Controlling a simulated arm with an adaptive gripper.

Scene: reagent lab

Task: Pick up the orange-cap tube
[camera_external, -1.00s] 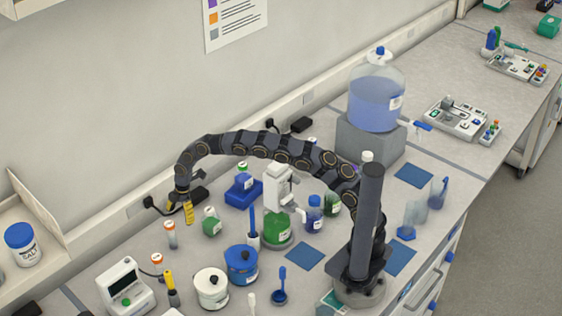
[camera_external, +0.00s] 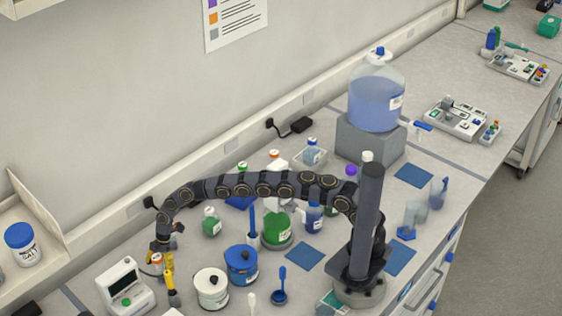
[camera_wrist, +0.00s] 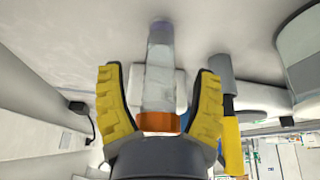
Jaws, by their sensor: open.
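The orange-cap tube (camera_wrist: 158,75) shows in the wrist view as a clear, cloudy body with its orange cap towards my gripper's palm. It stands between the two yellow fingers of my gripper (camera_wrist: 157,90), with a gap on each side. My gripper is open. In the external view, my gripper (camera_external: 161,263) is low at the left of the bench, over the orange cap (camera_external: 157,259), and hides much of the tube. Another tube of similar look is mostly hidden behind my arm.
A yellow-handled tool (camera_external: 171,287) stands close to the right of my gripper; its handle also shows in the wrist view (camera_wrist: 231,140). A white instrument (camera_external: 126,287) is close on the left. White (camera_external: 211,289) and blue (camera_external: 241,266) pots stand to the right.

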